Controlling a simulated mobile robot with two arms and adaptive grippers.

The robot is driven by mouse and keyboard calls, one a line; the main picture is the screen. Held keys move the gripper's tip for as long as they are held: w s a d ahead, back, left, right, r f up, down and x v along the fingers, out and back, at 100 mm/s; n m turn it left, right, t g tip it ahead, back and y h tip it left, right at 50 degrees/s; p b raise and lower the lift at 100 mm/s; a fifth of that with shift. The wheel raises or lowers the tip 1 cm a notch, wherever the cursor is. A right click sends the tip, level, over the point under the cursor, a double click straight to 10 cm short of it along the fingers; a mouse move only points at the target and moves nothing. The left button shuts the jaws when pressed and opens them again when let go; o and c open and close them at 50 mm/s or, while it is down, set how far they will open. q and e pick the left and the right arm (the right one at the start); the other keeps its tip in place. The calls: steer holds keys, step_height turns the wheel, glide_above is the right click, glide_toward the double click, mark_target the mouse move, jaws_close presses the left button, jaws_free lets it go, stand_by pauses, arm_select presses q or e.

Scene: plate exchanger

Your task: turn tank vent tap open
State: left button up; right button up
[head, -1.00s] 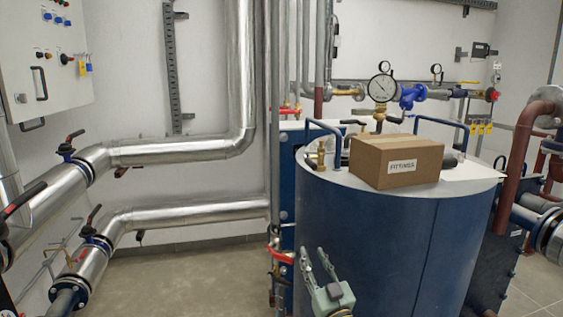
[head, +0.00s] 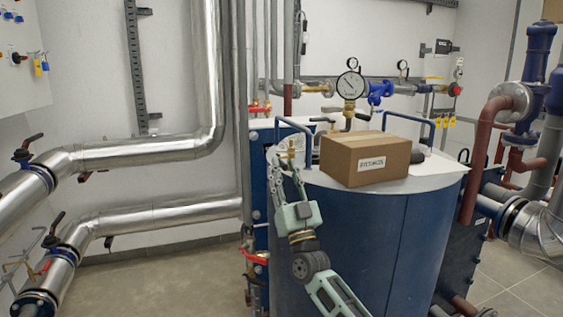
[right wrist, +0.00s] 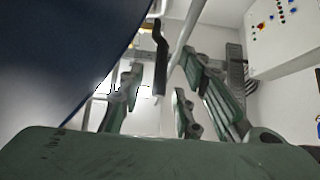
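The brass vent tap (head: 291,150) stands on the tank's top near its left edge, partly hidden by my right gripper. The blue tank (head: 345,240) has a pale lid. My right gripper (head: 284,163) is raised at the tank's left side, its fingers reaching up to the tap's height. In the right wrist view, its fingers (right wrist: 158,98) are spread apart with a dark bar-like piece (right wrist: 160,60) showing in the space between them. I cannot tell whether this piece belongs to the tap or whether anything touches it. My left gripper is not in view.
A cardboard box (head: 365,158) sits on the tank lid, right of the tap. A blue tubular handle (head: 296,125) rises close behind the tap. A pressure gauge (head: 350,85) stands behind the box. Silver pipes (head: 150,152) run at the left; the floor there is clear.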

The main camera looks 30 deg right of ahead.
steer(key=shift+x, duration=1.2)
steer(key=shift+w, duration=0.1)
jaws_close()
